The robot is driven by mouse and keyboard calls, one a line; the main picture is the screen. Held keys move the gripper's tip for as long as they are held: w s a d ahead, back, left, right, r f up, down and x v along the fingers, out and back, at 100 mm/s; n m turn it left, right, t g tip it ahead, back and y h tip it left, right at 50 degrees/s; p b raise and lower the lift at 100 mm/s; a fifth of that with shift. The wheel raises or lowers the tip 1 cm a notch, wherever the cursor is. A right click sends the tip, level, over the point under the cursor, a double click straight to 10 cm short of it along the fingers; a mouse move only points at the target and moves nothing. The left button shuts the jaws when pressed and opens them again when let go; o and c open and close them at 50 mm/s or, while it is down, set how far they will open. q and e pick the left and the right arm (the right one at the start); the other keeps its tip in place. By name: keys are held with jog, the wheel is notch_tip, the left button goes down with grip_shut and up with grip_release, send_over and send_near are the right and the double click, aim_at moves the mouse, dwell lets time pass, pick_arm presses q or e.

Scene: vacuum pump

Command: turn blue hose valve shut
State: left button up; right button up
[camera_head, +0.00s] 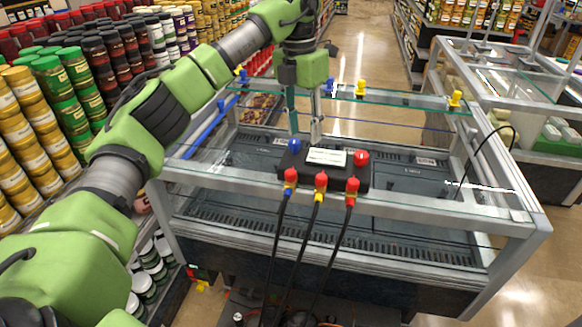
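A black gauge manifold (325,166) with a white label lies on the glass top of the freezer case. A blue knob (294,146) is on its left and a red knob (361,158) on its right. The left hose has a blue collar with a red-topped valve (290,178); the middle valve (321,182) has a yellow collar, and the right one (352,186) is red. My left gripper (304,136) points down just behind the manifold, fingers apart, with the left fingertip close to the blue knob. Whether it touches is unclear. My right gripper is out of view.
The freezer's metal frame and glass top (420,190) surround the manifold. Several black hoses (285,245) hang over the front edge to the floor. Blue and yellow clips (455,99) sit along the back rail. Shelves of jars (75,85) stand at the left.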

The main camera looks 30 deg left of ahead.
aim_at(291, 171)
pick_arm(q)
jog(key=shift+n+y, duration=0.3)
jog(key=shift+y, duration=0.1)
jog(key=a+f+p, duration=0.1)
jog(key=f, duration=0.3)
jog(key=f+p, duration=0.1)
jog(key=f, duration=0.3)
jog(key=s+a+f+p, duration=0.1)
jog(key=f, duration=0.3)
jog(key=shift+a+f+p, duration=0.1)
jog(key=shift+a+p, duration=0.25)
jog(key=shift+p, duration=0.05)
grip_shut()
